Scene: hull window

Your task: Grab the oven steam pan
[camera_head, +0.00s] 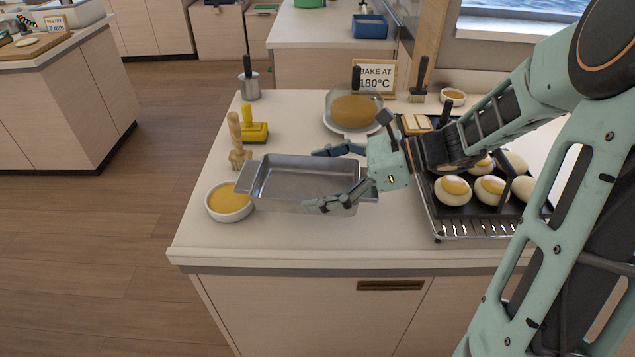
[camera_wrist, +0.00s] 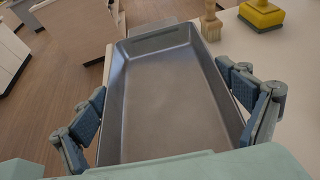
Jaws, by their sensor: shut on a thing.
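The oven steam pan is a shallow grey metal tray (camera_head: 300,177) with a flat rim tab at its left end, in the head view over the left part of the counter. It looks empty. My gripper (camera_head: 335,178) comes from the right with one finger on each long side of the pan. In the wrist view the pan (camera_wrist: 165,95) fills the middle, with my gripper's fingers (camera_wrist: 172,115) against its two side walls. The pan looks roughly level; I cannot tell whether it is clear of the counter.
A bowl of yellow liquid (camera_head: 230,202) sits at the pan's left end. A glass-covered dish (camera_head: 353,110) stands at the back. A black tray of buns (camera_head: 470,195) is on the right. The counter's front strip (camera_head: 300,240) is clear.

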